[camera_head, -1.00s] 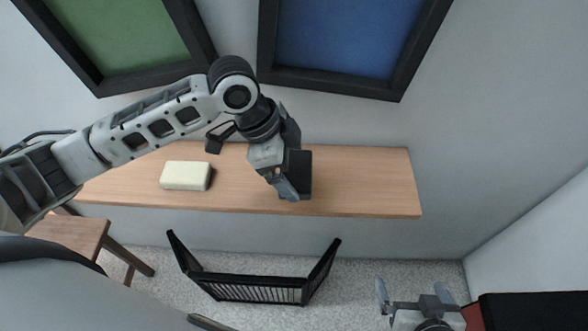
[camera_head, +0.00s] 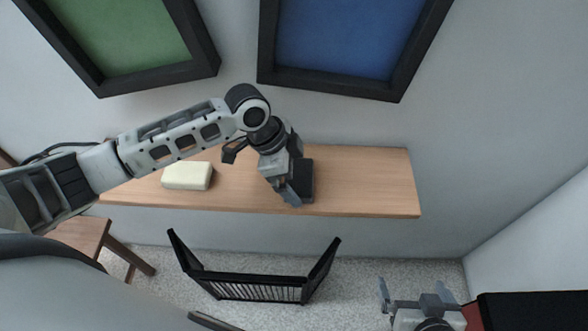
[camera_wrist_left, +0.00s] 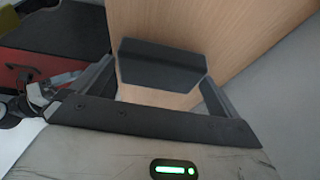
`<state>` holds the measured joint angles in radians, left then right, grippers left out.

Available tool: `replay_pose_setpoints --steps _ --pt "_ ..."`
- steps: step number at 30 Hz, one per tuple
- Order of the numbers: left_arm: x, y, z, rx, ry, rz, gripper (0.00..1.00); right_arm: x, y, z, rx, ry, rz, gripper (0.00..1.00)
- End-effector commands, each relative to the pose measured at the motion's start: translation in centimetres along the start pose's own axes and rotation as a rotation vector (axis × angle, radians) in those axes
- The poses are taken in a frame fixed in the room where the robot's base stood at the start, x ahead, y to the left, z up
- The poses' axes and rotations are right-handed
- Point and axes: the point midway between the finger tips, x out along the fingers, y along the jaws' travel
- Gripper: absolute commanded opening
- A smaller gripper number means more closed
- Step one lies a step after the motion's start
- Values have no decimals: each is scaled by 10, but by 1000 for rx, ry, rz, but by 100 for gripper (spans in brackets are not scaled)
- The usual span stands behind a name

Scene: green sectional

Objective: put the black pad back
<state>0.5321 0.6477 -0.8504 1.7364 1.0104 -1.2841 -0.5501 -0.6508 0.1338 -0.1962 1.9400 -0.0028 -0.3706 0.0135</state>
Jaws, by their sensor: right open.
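The black pad (camera_head: 304,178) is at the wooden shelf, right of its middle, partly hidden behind my left gripper. In the left wrist view the dark pad (camera_wrist_left: 162,65) spans the space between the two fingers, over the wood. My left gripper (camera_head: 292,190) points down at the shelf and appears closed on the pad's sides. Whether the pad's underside touches the wood cannot be told. My right gripper (camera_head: 412,290) is open and empty, low at the right of the head view, away from the shelf.
The wooden shelf (camera_head: 365,180) is clear to the right of the pad. A cream block (camera_head: 187,176) lies on it to the left. Green (camera_head: 125,40) and blue (camera_head: 350,35) framed pictures hang above. A black rack (camera_head: 255,288) stands on the floor below.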

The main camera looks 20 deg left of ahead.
Motion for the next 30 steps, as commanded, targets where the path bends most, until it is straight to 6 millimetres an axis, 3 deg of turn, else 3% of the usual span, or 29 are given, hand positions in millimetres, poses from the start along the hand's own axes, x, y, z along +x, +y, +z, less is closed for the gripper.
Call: replay_pose_setpoints --steps 5,18,30 --pt "-6 -1 0 1 1 -2 100 1 0 1 1 0 0 100" --pt "-70 0 0 0 -1 -2 100 3 -1 2 2 -3 -2 100" --pt "-76 0 0 0 0 0 100 2 -2 1 2 0 -5 100"
